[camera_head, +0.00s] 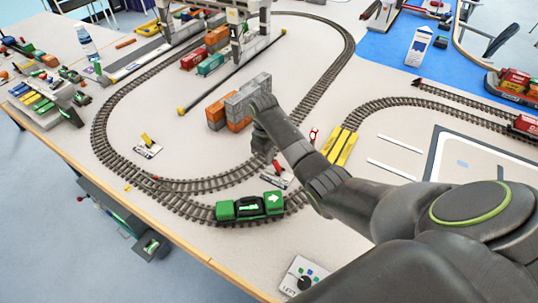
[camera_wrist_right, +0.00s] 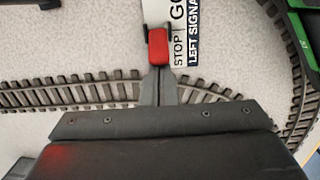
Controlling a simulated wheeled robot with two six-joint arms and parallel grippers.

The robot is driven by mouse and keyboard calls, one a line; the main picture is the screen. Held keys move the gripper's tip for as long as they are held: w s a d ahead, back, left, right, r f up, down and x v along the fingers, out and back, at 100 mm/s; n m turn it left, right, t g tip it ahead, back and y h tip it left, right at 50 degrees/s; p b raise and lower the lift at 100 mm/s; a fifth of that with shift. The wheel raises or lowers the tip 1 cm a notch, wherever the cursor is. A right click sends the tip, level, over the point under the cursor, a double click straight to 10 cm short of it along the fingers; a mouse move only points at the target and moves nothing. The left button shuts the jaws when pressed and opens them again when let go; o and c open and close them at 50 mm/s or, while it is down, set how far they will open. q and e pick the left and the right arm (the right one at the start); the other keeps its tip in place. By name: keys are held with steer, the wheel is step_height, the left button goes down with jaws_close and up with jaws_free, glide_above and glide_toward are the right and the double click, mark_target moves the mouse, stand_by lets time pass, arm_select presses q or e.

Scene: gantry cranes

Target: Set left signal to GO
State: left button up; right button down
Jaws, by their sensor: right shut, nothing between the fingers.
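The left signal lever (camera_wrist_right: 158,45) has a red handle and shows in the right wrist view. Its white plate (camera_wrist_right: 180,40) reads GO, STOP and LEFT SIGNAL. The red handle lies beside the word STOP. In the head view the red lever (camera_head: 277,169) stands by the track near the green locomotive. My left gripper is out of view.
A green locomotive (camera_head: 249,206) stands on the near track. A yellow lever (camera_head: 148,143) with its own plate is to the left. Grey and orange containers (camera_head: 240,100) sit behind my right gripper. A dial box (camera_head: 303,278) lies near the front edge.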

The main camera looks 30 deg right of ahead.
mark_target(276, 161)
steer(key=shift+s+d+r+t+y+p, duration=0.15)
steer(key=shift+s+r+t+y+p, duration=0.15)
steer(key=shift+t+y+p, duration=0.55)
steer(key=shift+r+h+p, duration=0.15)
steer(key=shift+h+p, duration=0.1)
steer(key=shift+p, duration=0.7)
steer(key=p, duration=0.2)
steer(key=s+d+t+p, duration=0.1)
steer(key=shift+s+r+t+y+p, duration=0.25)
steer(key=shift+r+y+p, duration=0.05)
steer(key=shift+y+p, duration=0.1)
steer(key=shift+s+d+f+t+y, duration=0.1)
steer(key=shift+s+d+t+y, duration=0.15)
steer(key=shift+s+t+y, duration=0.4)
steer(key=shift+d+t, duration=0.15)
steer(key=shift+t, duration=0.6)
steer(key=shift+w, duration=0.1)
